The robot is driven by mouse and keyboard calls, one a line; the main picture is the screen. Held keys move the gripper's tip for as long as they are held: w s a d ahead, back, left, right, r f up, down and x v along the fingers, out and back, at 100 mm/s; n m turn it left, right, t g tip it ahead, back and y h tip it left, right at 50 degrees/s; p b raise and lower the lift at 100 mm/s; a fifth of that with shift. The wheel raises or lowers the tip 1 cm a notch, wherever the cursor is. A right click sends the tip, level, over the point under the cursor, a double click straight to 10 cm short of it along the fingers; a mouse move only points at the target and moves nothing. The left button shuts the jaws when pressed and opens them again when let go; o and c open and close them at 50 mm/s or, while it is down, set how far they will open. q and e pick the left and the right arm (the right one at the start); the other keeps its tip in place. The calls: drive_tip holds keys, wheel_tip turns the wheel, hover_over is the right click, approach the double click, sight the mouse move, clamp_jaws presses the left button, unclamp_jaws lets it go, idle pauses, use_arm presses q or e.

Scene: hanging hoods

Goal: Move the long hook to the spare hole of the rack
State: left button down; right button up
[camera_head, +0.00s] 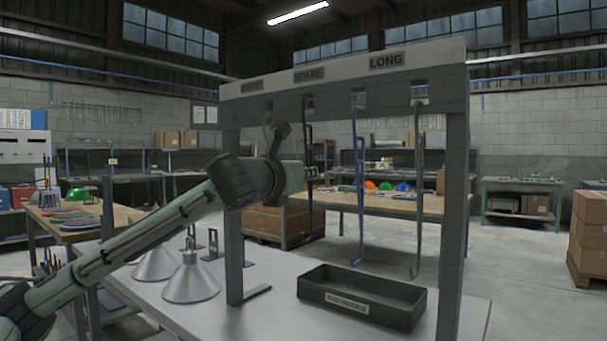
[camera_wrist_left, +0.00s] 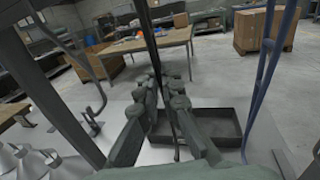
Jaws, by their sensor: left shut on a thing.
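The rack (camera_head: 340,80) is a grey frame with a row of holes in its top beam and a SPARE label (camera_head: 309,74). My left gripper (camera_head: 311,172) is shut on a long dark hook (camera_head: 307,130). In the left wrist view its fingers (camera_wrist_left: 166,82) close on the dark rod (camera_wrist_left: 150,30), which runs on below them. The hook's top is at the hole under the SPARE label; I cannot tell whether it is seated. A blue hook (camera_head: 360,190) hangs to its right, and a grey hook (camera_head: 417,190) farther right. My right gripper is out of view.
A black open bin (camera_head: 360,295) stands on the bench (camera_head: 265,320) under the hooks. Grey lamp hoods (camera_head: 191,282) stand left of the near post. In the left wrist view a shorter grey hook (camera_wrist_left: 88,75) hangs left of my fingers and the blue hook (camera_wrist_left: 264,80) is close on the right.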

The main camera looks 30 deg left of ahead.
use_arm(q)
drive_tip(key=shift+w, duration=0.4)
drive_tip(key=shift+f+b, duration=0.3)
drive_tip(key=shift+f, duration=1)
idle(0.4)
drive_tip(key=c, duration=1.6)
unclamp_jaws()
drive_tip(key=shift+c, duration=0.2)
drive_tip(key=s+d, duration=0.1)
drive_tip(key=s, duration=1.1)
drive_tip(key=shift+d, duration=0.35)
